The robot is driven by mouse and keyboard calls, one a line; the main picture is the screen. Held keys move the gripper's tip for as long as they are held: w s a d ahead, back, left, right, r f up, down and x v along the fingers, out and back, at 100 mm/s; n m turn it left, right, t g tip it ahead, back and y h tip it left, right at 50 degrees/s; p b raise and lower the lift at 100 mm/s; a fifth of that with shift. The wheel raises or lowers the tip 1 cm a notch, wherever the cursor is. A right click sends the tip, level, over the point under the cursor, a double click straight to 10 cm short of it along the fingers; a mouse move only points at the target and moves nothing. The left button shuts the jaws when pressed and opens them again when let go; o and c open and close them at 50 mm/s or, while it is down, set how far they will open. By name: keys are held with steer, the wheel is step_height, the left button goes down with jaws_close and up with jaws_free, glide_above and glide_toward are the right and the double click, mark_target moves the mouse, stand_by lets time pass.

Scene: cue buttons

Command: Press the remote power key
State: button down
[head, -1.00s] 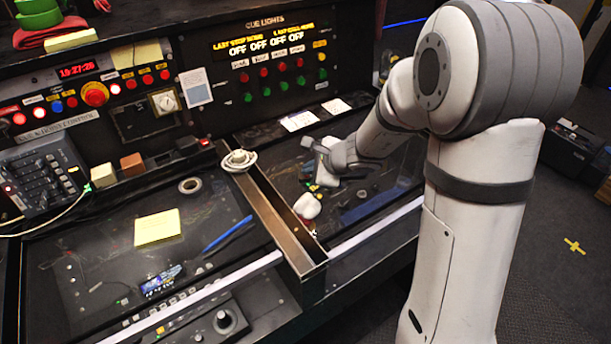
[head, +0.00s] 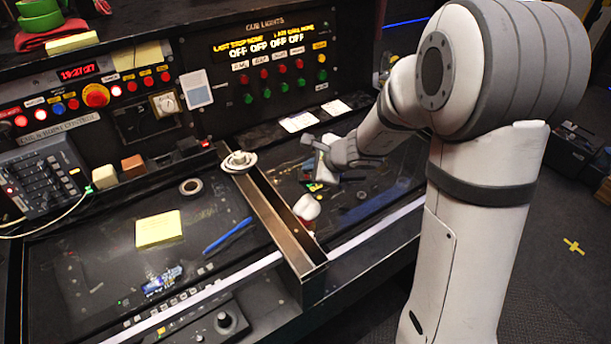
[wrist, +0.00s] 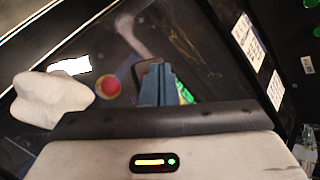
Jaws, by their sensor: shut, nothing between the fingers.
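My gripper (head: 322,168) hangs over the right-hand desk panel (head: 385,195), beyond the metal divider. In the wrist view its blue-grey fingers (wrist: 159,80) are together and empty. A green item (wrist: 185,94) shows partly behind the fingers, to their right; the fingers hide the rest, and I cannot tell whether they touch it. A round red item with a yellowish edge (wrist: 107,87) lies left of the fingers, apart from them. I cannot make out a remote or its power key for certain in either view.
A white lumpy object (wrist: 52,98) lies left of the red item; it also shows beside the divider (head: 306,207). The metal divider (head: 270,215) carries a coiled white item (head: 238,161). A cue lights panel (head: 272,70) rises behind. White labels (head: 298,121) lie at the back.

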steer(key=shift+r+p, duration=1.9)
steer(key=shift+r, duration=0.6)
steer(key=shift+r, duration=0.1)
steer(key=s+d+r+n+g+h, duration=0.1)
steer(key=s+d+r+n+g, duration=0.2)
steer(key=s+n, duration=0.5)
steer(key=s+d+r+n+h, duration=0.1)
steer(key=s+d+r+n, duration=0.35)
steer(key=s, duration=0.55)
steer(key=s+d+r+n+h, duration=0.1)
steer(key=s+d+n+h, duration=0.3)
steer(key=s+d, duration=0.3)
steer(key=shift+s+d+r+n+h, duration=0.25)
steer(key=shift+d+n+h, duration=0.1)
steer(key=shift+n, duration=0.3)
